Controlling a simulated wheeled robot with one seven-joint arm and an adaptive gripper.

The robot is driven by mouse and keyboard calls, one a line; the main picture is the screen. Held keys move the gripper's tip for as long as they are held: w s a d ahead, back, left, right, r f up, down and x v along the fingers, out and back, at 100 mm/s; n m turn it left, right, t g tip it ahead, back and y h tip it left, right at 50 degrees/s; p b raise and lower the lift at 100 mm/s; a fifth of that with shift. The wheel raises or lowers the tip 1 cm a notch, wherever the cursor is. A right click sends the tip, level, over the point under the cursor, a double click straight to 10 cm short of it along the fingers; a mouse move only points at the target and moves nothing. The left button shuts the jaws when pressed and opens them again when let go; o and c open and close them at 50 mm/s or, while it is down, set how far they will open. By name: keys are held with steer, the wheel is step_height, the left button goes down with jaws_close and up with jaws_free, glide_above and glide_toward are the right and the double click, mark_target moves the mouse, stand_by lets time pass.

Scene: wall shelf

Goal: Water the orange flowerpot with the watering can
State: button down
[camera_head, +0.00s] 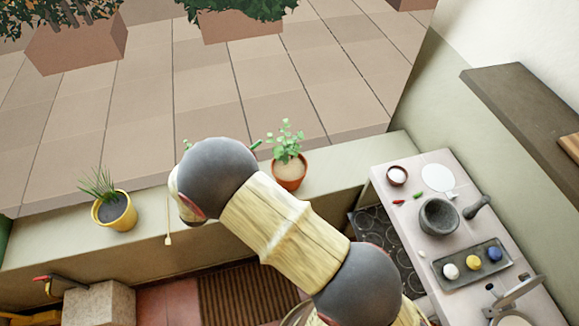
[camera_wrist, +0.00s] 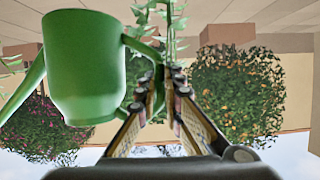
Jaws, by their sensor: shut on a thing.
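The orange flowerpot (camera_head: 289,172) stands on the ledge, just right of my arm's elbow in the head view, with a leafy green plant in it. In the wrist view the green watering can (camera_wrist: 85,65) is large at the left, its spout pointing to the left edge. My gripper (camera_wrist: 167,78) is shut on the can's handle. Leafy stems (camera_wrist: 168,25) show just beyond the fingers. In the head view my arm hides the gripper and most of the can; only small green bits show.
A yellow pot (camera_head: 115,212) with a spiky plant stands on the ledge at the left. A side table (camera_head: 415,235) at the right holds a mortar (camera_head: 439,217) and a dark tray (camera_head: 472,264). A dark wall shelf (camera_head: 510,105) juts out at the right. Large planters stand outside.

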steer(key=shift+w+d+f+m+y+b, duration=0.15)
steer(key=shift+d+f+m+b, duration=0.25)
steer(key=shift+b, duration=0.5)
steer(key=shift+d+f+m+y+b, duration=0.2)
steer(key=shift+f+b, duration=0.3)
steer(key=shift+b, duration=0.35)
steer(key=b, duration=0.1)
steer(key=d+f+m+b, duration=0.1)
steer(key=shift+w+d+f+y+b, duration=0.1)
steer(key=shift+w+d+y+b, duration=0.15)
steer(key=shift+y+b, duration=0.1)
steer(key=shift+d, duration=0.2)
steer(key=shift+d+b, duration=0.15)
steer(key=shift+b, duration=0.2)
steer(key=shift+w+d+r+m+y+b, duration=0.15)
steer(key=shift+d+m+y+b, duration=0.15)
steer(key=shift+d, duration=0.2)
steer(key=shift+w+d+r+m+y+b, duration=0.1)
steer(key=shift+d+m+y+b, duration=0.1)
steer(key=shift+d+m, duration=0.25)
steer(key=shift+d, duration=0.1)
steer(key=shift+w+d+r+m+y, duration=0.2)
steer(key=shift+d+r+m+y, duration=0.1)
steer(key=shift+d+r, duration=0.2)
